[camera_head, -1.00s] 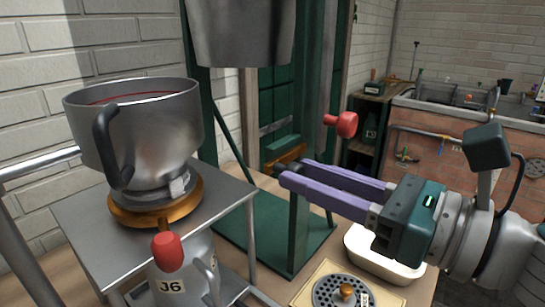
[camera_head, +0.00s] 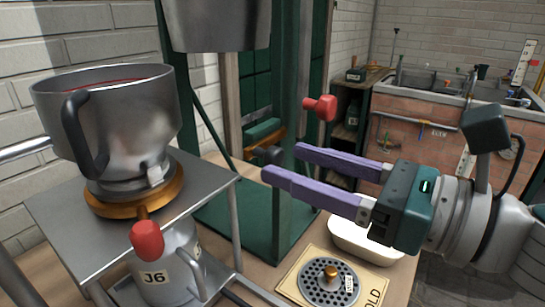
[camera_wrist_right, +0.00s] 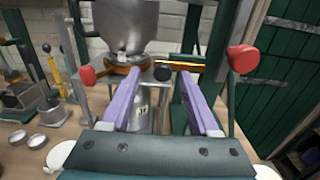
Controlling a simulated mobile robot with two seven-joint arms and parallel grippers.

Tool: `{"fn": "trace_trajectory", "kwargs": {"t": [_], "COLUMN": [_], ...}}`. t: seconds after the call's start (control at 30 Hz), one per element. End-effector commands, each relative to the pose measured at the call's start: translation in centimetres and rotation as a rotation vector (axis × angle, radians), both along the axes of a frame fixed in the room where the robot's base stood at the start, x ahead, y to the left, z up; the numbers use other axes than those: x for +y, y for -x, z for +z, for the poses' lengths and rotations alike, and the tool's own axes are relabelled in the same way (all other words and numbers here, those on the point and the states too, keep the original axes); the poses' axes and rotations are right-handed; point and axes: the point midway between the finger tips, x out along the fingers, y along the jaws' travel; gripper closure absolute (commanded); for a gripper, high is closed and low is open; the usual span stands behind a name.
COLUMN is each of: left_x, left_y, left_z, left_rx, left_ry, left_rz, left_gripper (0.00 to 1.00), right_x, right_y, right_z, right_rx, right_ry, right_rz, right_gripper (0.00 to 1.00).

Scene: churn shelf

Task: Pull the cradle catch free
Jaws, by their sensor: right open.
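A dark round knob (camera_head: 268,155) sits by a brass-coloured bar (camera_head: 281,140) at the green frame (camera_head: 284,200); it looks like the cradle catch, though no label shows. My right gripper (camera_head: 282,163) is open, its two purple fingers pointing at the knob. In the right wrist view the knob (camera_wrist_right: 161,73) lies between the fingertips, with the brass bar (camera_wrist_right: 185,65) behind. The fingers do not grip it; whether they touch it I cannot tell. A red knob (camera_head: 320,107) on a rod stands above and right of the fingers. My left gripper is not in view.
A metal pot (camera_head: 120,115) on a brass ring with a red-tipped handle (camera_head: 147,240) stands on a grey stand at left. A grey vessel (camera_head: 218,25) hangs above. A white tray (camera_head: 365,240) and a perforated disc (camera_head: 330,282) lie below my right gripper.

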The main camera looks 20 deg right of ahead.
Motion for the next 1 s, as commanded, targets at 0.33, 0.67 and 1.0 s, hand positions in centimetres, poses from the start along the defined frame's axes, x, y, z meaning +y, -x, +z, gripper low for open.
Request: {"fn": "trace_trajectory", "kwargs": {"t": [0.33,0.67,1.0], "left_x": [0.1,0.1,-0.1], "left_y": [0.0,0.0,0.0], "left_z": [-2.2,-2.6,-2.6], "left_rx": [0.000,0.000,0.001], "left_ry": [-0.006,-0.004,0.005], "left_rz": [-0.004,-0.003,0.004], "left_gripper": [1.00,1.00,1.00], "right_x": [-3.6,-5.1,-5.1], "right_y": [4.9,6.7,6.7], "right_z": [-0.4,0.0,0.0], "right_rx": [0.002,-0.001,-0.001], "right_ry": [0.003,0.001,0.001], "right_rz": [0.002,0.003,0.003], "right_gripper": [0.39,0.39,0.39]}}
